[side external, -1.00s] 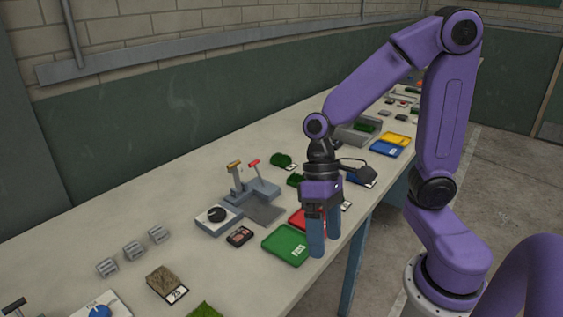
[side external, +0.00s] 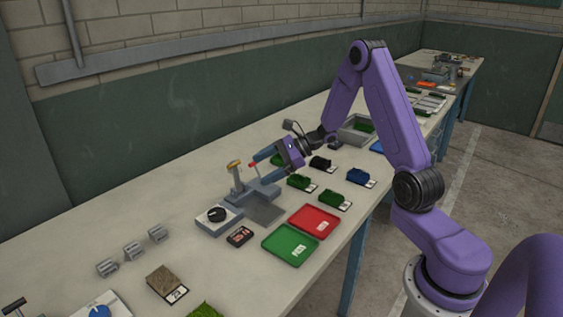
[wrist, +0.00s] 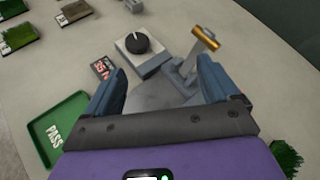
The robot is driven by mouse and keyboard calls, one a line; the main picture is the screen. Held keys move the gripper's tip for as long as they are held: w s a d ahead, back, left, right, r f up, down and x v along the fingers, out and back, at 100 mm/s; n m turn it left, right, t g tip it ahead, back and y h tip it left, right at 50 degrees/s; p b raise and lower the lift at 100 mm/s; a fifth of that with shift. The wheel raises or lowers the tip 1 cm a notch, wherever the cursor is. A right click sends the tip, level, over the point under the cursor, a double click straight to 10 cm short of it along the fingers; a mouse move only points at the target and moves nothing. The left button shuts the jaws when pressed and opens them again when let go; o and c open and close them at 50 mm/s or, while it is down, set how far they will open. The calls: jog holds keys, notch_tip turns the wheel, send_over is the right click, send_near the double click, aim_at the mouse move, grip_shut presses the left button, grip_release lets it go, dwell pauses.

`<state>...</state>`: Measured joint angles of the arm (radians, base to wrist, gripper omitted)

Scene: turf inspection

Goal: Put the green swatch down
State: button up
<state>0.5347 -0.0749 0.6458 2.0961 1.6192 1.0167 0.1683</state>
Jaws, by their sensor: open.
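Several green turf swatches lie on the bench; one (side external: 334,199) has a card beside it, and another (side external: 301,182) lies just behind. I cannot tell which is the task's swatch. A green swatch (wrist: 287,157) shows at the wrist view's lower right. I cannot tell whether a finger touches the lever.
A green tray (side external: 277,240) marked PASS and a red tray (side external: 303,216) look empty near the front edge. A dial box (side external: 218,220), a small display unit (side external: 240,237) and a brass-handled lever (side external: 234,164) stand close by. Blue (side external: 358,176) and black (side external: 320,162) swatches lie to the right.

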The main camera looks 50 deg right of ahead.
jog(key=d+f+m+t+h, duration=0.1)
jog(key=d+f+m+h, duration=0.1)
jog(key=d, duration=0.6)
jog(key=s+d+f+m+t+h, duration=0.1)
jog(key=d+f+m+t+h, duration=0.1)
jog(key=d+m+h, duration=0.2)
jog(key=d+f+m+t+h, duration=0.2)
jog(key=d+m, duration=0.4)
jog(key=d, duration=0.6)
jog(key=shift+s+f+m+h, duration=0.2)
jog(key=shift+s+m+h, duration=0.15)
jog(key=shift+h, duration=0.15)
jog(key=shift+w+d+f, duration=0.1)
jog(key=shift+d+f, duration=0.05)
jog(key=shift+d, duration=0.05)
send_near(280, 156)
jog(key=x, duration=0.2)
jog(key=f+x, duration=0.1)
jog(key=x, duration=0.2)
jog(key=shift+s+a+r, duration=0.1)
jog(key=shift+s+a, duration=0.1)
jog(key=shift+r+x, duration=0.2)
jog(key=shift+x, duration=2.35)
jog(key=shift+w+d, duration=0.1)
jog(key=shift+d, duration=0.05)
jog(key=c, duration=1.1)
jog(key=shift+r, duration=0.1)
